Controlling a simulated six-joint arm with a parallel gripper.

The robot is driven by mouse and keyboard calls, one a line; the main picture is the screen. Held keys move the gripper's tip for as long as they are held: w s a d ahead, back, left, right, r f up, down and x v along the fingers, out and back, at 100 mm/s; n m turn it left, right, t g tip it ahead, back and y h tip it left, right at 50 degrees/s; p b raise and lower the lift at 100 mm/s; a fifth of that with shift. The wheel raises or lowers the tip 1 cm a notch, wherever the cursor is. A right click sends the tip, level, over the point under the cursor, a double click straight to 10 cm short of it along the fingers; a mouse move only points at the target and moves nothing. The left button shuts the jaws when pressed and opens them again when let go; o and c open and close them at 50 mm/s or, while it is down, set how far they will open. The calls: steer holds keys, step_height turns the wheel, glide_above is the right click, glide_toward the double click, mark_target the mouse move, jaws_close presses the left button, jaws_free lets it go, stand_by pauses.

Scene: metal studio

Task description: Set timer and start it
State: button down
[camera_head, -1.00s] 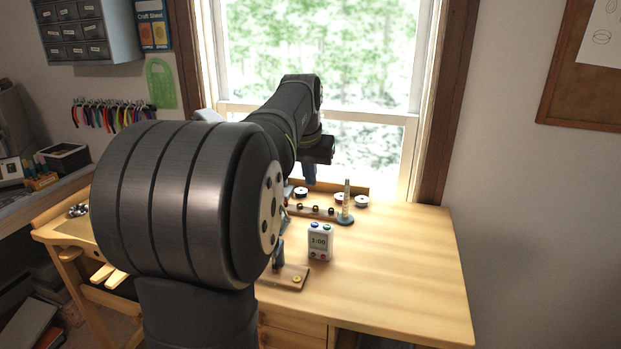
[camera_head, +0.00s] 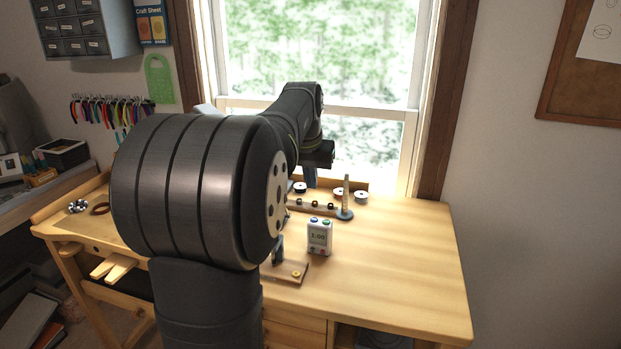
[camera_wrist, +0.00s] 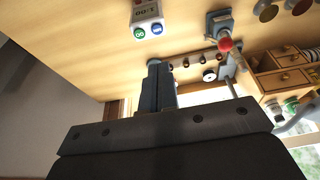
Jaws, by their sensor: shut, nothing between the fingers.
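The timer (camera_head: 320,238) is a small white box standing upright on the bench. A blue button (camera_head: 314,220) and a green button (camera_head: 327,221) sit on its top, with reddish buttons low on its front. Its display reads 1:00 and looks greenish. My gripper (camera_head: 311,178) is behind and above the timer, apart from it, with fingers pointing down. In the wrist view, the shut, empty fingers (camera_wrist: 155,64) are below the timer (camera_wrist: 145,11) in the picture, and both top buttons show.
A post on a round base (camera_head: 345,200), a wooden rack (camera_head: 312,207) and several spools stand behind the timer. A small wooden board (camera_head: 287,272) with a yellow button lies in front, partly hidden by my arm. The bench (camera_head: 400,260) is clear to the right.

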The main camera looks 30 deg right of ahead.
mark_target(313, 221)
steer(key=x, duration=0.9)
steer(key=shift+s+a+f, duration=0.3)
steer(key=shift+s+f, duration=0.05)
steer(key=shift+f, duration=0.45)
steer(key=shift+s+a+f, duration=0.1)
steer(key=shift+s+f, duration=0.05)
steer(key=shift+f, duration=0.9)
step_height(313, 221, up, 5)
steer(key=v, duration=1)
steer(key=shift+w+r, duration=0.25)
